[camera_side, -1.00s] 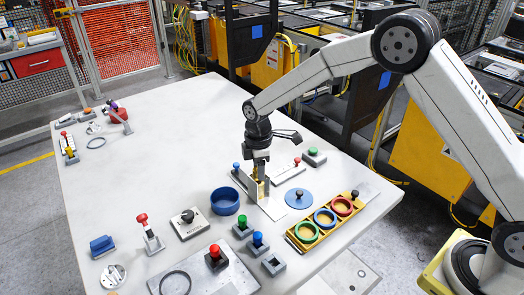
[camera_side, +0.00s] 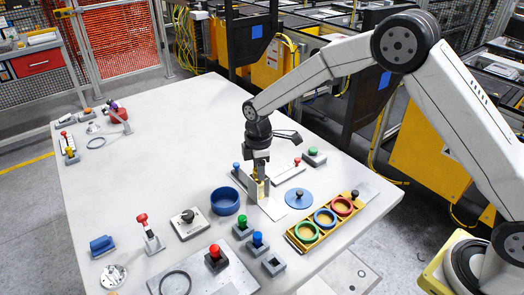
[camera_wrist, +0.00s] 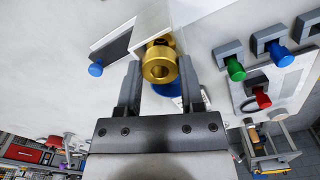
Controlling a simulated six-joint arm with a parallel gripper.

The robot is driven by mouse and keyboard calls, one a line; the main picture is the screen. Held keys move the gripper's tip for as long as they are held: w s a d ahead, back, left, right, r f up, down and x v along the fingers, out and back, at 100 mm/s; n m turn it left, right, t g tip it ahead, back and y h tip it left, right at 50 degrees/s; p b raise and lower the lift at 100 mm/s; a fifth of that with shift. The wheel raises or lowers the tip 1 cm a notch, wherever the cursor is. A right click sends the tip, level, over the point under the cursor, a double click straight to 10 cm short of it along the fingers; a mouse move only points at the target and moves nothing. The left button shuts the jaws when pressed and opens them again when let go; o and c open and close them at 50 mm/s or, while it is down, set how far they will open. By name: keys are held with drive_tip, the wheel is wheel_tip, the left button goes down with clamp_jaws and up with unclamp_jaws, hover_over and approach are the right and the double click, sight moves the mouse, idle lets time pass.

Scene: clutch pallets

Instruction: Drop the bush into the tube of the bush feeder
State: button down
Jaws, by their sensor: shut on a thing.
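A brass bush (camera_wrist: 160,66), a short ring with a round hole, sits between the fingertips of my gripper (camera_wrist: 160,78) in the wrist view. My gripper is shut on it. In the side view my gripper (camera_side: 261,163) points down directly over the bush feeder (camera_side: 263,188), a narrow upright part on a pale base plate. More brass shows just behind the bush in the wrist view, and I cannot tell whether it belongs to the feeder. The tube mouth is hidden by the gripper and bush, so I cannot tell whether the bush is over it or partly inside.
A blue disc with a knob (camera_side: 299,198) and a yellow tray (camera_side: 294,239) of coloured rings lie right of the feeder. A blue bowl (camera_side: 225,201) stands to its left. Green (camera_side: 242,222) and blue (camera_side: 258,239) knobbed parts stand in front.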

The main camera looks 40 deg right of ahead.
idle(0.3)
drive_tip(key=shift+c, duration=0.7)
unclamp_jaws()
drive_tip(key=shift+r, duration=0.2)
drive_tip(key=shift+r, duration=2.85)
drive_tip(key=shift+d, duration=0.1)
drive_tip(key=shift+s+d+r+m, duration=0.15)
drive_tip(key=shift+s+d+m, duration=0.15)
drive_tip(key=shift+s+m, duration=0.15)
drive_tip(key=s+d+m+t, duration=0.1)
drive_tip(key=s+d+m, duration=0.2)
drive_tip(key=s, duration=0.4)
drive_tip(key=s+d+m, duration=0.3)
drive_tip(key=s+m, duration=0.2)
drive_tip(key=s, duration=0.2)
drive_tip(key=s+d+m+t, duration=0.1)
drive_tip(key=s+d+m, duration=0.2)
drive_tip(key=s, duration=0.5)
drive_tip(key=shift+m+t, duration=0.3)
drive_tip(key=shift+m, duration=0.55)
